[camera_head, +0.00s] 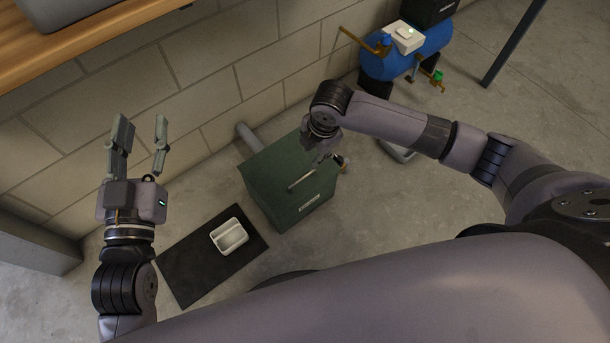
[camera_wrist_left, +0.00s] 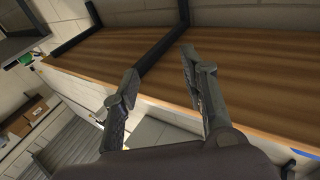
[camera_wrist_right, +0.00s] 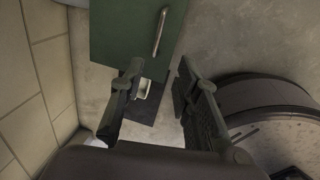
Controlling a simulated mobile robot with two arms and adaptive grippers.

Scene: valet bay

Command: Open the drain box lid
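The drain box (camera_head: 292,187) is a dark green box on the floor by the block wall, with a flat lid that looks shut. A metal bar handle (camera_head: 306,176) lies along the lid; in the right wrist view the handle (camera_wrist_right: 160,31) is beyond my fingertips, apart from them. My right gripper (camera_wrist_right: 155,75) is open and empty above the box; in the head view its fingers are partly hidden by its own wrist. My left gripper (camera_head: 141,130) is open and empty, raised in front of the wall, left of the box and away from it.
A black mat (camera_head: 195,272) with a white divided tray (camera_head: 230,236) lies left of the box. A grey pipe (camera_head: 247,136) runs behind the box. A blue tank (camera_head: 410,60) with brass fittings stands at the back right. A wooden shelf (camera_head: 90,42) is at upper left.

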